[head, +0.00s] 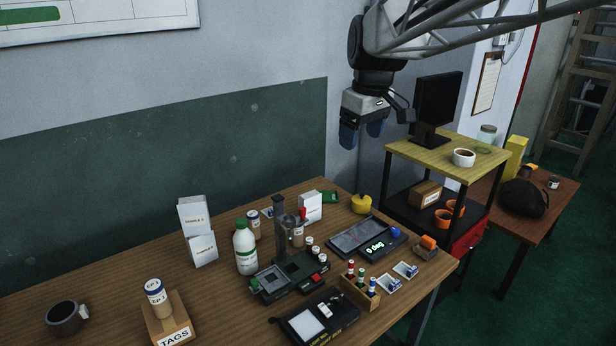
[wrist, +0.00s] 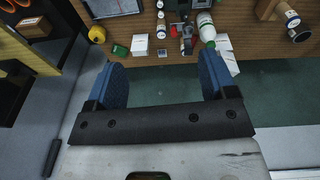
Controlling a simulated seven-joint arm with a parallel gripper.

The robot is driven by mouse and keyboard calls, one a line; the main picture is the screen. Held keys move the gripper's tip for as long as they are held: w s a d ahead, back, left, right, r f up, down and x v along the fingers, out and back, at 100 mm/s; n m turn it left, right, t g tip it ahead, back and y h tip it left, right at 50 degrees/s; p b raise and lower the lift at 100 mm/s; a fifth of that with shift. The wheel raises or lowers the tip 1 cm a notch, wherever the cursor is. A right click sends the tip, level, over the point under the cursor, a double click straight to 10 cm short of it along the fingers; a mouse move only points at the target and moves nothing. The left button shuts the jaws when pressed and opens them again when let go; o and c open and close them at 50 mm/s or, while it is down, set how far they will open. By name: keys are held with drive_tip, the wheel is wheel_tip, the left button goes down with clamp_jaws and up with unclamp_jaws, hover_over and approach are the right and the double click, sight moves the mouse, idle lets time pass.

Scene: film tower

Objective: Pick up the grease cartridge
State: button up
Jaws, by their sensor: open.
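My gripper (head: 361,132) is open and empty, high above the bench's far right end. Its blue fingers (wrist: 160,80) point at the bench in the wrist view.
A white bottle with a green cap (head: 245,248), a dark device with a post (head: 290,275), a scale (head: 366,238) and a vial rack (head: 360,292) crowd the bench's middle. A dark mug (head: 66,317) stands far left. A yellow-topped cart (head: 440,150) with a monitor (head: 436,103) is at right.

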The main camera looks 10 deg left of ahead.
drive_tip(key=w+a+f+n, duration=0.3)
drive_tip(key=w+a+n, duration=0.2)
drive_tip(key=w+a, duration=0.95)
drive_tip(key=n+g, duration=0.2)
drive_tip(key=n, duration=0.3)
hover_over(252, 214)
drive_tip(key=shift+y, duration=0.3)
drive_tip(key=f, duration=3.2)
drive_tip(key=shift+w+d, duration=0.15)
drive_tip(key=shift+d, duration=0.15)
drive_tip(key=shift+a+f, duration=0.15)
drive_tip(key=shift+f, duration=1.1)
drive_tip(key=shift+f, duration=0.1)
drive_tip(key=shift+a+f, duration=0.15)
drive_tip(key=shift+f, duration=1.1)
drive_tip(key=shift+a+f, duration=0.1)
drive_tip(key=shift+f, duration=1.15)
